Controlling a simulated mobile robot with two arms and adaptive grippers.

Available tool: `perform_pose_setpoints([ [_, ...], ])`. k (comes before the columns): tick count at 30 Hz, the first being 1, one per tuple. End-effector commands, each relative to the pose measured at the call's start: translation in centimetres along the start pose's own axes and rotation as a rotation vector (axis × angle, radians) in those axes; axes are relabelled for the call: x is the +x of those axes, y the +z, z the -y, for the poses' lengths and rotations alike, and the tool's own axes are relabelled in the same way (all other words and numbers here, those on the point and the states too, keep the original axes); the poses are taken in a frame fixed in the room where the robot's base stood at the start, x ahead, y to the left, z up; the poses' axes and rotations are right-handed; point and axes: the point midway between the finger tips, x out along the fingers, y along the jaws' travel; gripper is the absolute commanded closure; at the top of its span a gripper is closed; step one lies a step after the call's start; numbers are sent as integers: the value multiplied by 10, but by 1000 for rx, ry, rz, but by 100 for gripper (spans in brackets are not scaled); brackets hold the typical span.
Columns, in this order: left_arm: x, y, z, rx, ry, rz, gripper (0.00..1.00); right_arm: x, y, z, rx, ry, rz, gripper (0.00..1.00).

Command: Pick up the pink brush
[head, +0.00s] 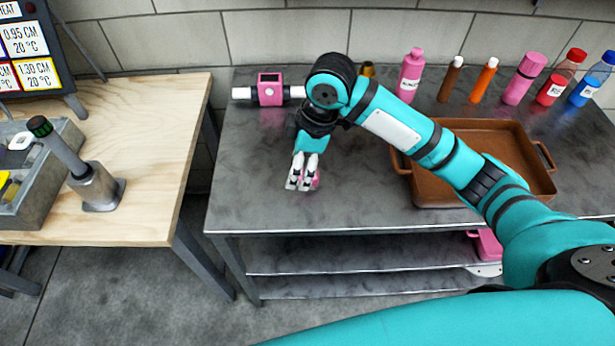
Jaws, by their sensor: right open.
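My right gripper (302,184) hangs pointing down over the left front part of the grey metal table (250,205), its white and black fingers open. Another pink object (487,243) with a pale flat part lies on the shelf below, partly hidden by my arm. My left gripper is not in view.
A brown tray (430,195) lies right of the gripper, under my right arm. A pink device (270,90) with white ends stands behind left. Several bottles, including a pink one (411,75), line the back. A wooden table (150,130) is at left, across a gap.

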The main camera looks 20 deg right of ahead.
Motion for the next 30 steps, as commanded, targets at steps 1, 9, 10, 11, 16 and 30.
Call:
perform_pose_setpoints([
  [1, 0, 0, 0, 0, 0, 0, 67, -20, 4, -17, -19, 7, 29, 37],
  [9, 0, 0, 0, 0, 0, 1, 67, -77, 17, -48, -57, -26, 94, 37],
  [10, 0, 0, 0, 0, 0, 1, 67, -78, 18, -49, -58, -27, 97, 37],
  [11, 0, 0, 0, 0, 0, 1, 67, -78, 18, -50, -59, -29, 98, 37],
  [16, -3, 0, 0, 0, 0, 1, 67, -53, 22, -48, -61, -36, 101, 37],
  [30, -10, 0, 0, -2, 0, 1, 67, 33, 29, -46, -59, -31, 97, 37],
])
